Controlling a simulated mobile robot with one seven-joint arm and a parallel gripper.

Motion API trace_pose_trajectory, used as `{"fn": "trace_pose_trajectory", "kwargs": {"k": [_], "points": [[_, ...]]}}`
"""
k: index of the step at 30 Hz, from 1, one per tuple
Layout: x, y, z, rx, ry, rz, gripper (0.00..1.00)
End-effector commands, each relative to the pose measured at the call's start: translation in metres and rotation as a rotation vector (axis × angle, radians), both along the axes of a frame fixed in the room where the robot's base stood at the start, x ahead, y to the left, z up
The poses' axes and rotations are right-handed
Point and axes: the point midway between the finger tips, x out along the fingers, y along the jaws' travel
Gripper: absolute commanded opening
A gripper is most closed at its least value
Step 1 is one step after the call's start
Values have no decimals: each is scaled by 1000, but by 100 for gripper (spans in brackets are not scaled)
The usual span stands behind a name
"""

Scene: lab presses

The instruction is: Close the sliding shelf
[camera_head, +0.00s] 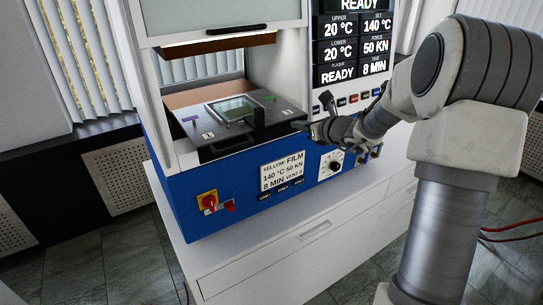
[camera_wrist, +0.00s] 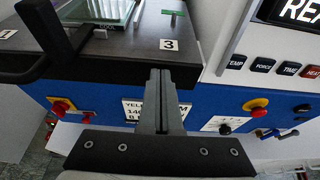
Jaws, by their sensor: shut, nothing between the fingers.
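The sliding shelf (camera_head: 276,120) is a dark grey plate in the white and blue press. It sticks out at the front, below the raised upper plate (camera_head: 220,43). It also shows at the top of the wrist view (camera_wrist: 125,44). A black handle (camera_wrist: 48,35) stands at its front and is left of my gripper in that view. A framed glass plaque (camera_head: 234,108) lies on the shelf. My gripper (camera_head: 300,125) is shut and empty at the shelf's front right corner. Its fingertips (camera_wrist: 160,72) lie near the label 3; I cannot tell whether they touch the shelf.
The blue front panel (camera_head: 245,178) carries a red and yellow knob (camera_head: 208,201) and a dial (camera_head: 331,164). Display screens (camera_head: 353,45) and buttons stand right of the opening. A white drawer cabinet (camera_head: 290,255) supports the press. The raised clear guard (camera_head: 195,15) hangs above the opening.

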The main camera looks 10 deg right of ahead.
Motion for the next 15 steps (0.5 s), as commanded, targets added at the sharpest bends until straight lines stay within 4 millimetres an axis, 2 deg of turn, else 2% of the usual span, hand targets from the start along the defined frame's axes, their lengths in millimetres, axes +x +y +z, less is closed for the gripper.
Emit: {"fn": "trace_pose_trajectory", "kwargs": {"k": [15], "points": [[29,11,0,0,-1,1,0]]}}
